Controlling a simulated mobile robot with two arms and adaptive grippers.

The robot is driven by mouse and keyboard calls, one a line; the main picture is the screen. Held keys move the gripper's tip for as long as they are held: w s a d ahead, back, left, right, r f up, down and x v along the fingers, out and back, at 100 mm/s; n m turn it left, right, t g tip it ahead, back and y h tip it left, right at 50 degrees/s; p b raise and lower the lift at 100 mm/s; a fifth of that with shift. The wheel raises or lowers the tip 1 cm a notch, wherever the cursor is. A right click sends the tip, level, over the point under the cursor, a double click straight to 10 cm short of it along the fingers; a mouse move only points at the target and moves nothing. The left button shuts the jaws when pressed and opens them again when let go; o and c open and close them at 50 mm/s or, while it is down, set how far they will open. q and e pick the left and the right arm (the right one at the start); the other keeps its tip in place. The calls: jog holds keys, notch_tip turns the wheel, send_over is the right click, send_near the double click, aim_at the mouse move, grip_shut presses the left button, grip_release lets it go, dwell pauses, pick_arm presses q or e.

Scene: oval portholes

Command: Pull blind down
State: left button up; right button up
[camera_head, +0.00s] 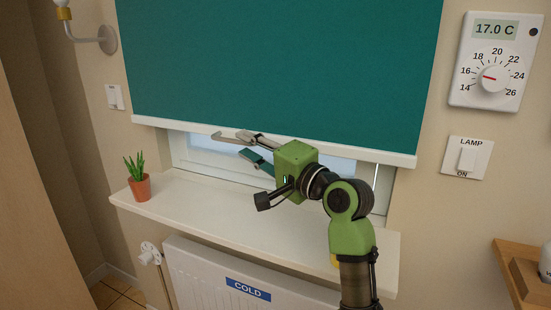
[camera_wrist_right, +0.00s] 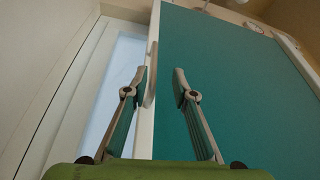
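The teal blind (camera_head: 280,65) hangs over most of the window, with a white bottom bar (camera_head: 380,157). A strip of window shows below it. A small grey handle (camera_head: 224,137) shows at the bar, left of my right gripper (camera_head: 250,148). In the right wrist view, the fingers of the right gripper (camera_wrist_right: 157,82) are open. The white bar (camera_wrist_right: 154,40) and the pale handle (camera_wrist_right: 151,76) lie between them, with no clear contact on either side. The blind fills the right of that view. My left gripper is not in view.
A white sill (camera_head: 270,215) runs below, with a potted plant (camera_head: 139,180) at its left. A radiator (camera_head: 195,270) with a "COLD" label is under the sill. A thermostat (camera_head: 495,60) and lamp switch (camera_head: 467,157) are on the right wall. A wooden shelf (camera_head: 515,270) is lower right.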

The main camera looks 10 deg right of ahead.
jog(key=p+v, duration=0.1)
jog(key=v, duration=0.7)
jog(key=shift+p, duration=0.4)
jog(key=shift+s, duration=0.1)
jog(key=shift+p, duration=0.35)
